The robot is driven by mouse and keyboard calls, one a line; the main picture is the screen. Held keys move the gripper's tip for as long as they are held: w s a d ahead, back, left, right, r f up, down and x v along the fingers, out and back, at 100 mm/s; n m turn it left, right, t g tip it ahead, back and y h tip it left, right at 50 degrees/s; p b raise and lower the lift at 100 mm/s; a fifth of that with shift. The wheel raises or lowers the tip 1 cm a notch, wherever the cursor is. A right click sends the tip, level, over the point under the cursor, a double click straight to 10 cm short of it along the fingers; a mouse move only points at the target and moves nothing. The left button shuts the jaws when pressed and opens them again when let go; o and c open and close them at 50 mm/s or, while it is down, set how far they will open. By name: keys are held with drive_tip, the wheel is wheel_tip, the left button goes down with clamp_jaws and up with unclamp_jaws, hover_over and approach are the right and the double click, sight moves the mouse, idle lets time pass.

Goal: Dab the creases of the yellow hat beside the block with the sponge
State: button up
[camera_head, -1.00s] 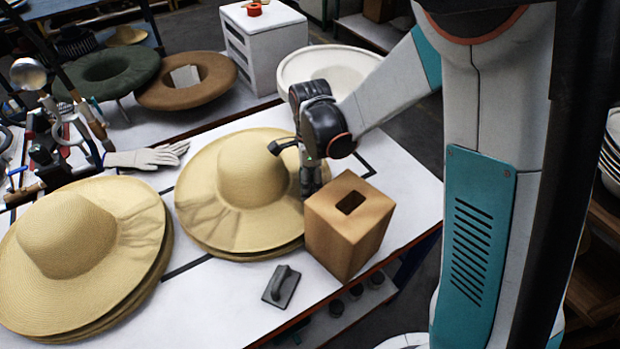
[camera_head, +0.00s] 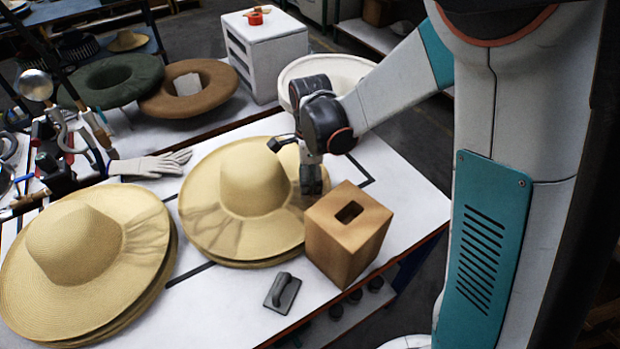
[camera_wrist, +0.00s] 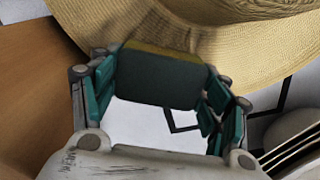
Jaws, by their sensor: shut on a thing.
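The yellow hat (camera_head: 235,225) lies on the white table, just left of the wooden block (camera_head: 345,245), which has a slot in its top. Wrinkles show on its front-left brim, and the brim also fills the top of the wrist view (camera_wrist: 245,45). My gripper (camera_head: 312,185) is over the hat's right brim, behind the block. In the wrist view its teal-padded fingers are shut on the sponge (camera_wrist: 160,80), a dark green slab with a yellowish far edge. The sponge is at the brim; I cannot tell whether they touch.
Another stack of yellow hats (camera_head: 80,250) lies at the left. A dark handled pad (camera_head: 282,292) lies in front of the block near the table edge. Gloves (camera_head: 150,164) lie behind the hats.

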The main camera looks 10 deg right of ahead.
drive_tip(key=shift+r+p, duration=3)
drive_tip(key=shift+r, duration=1.8)
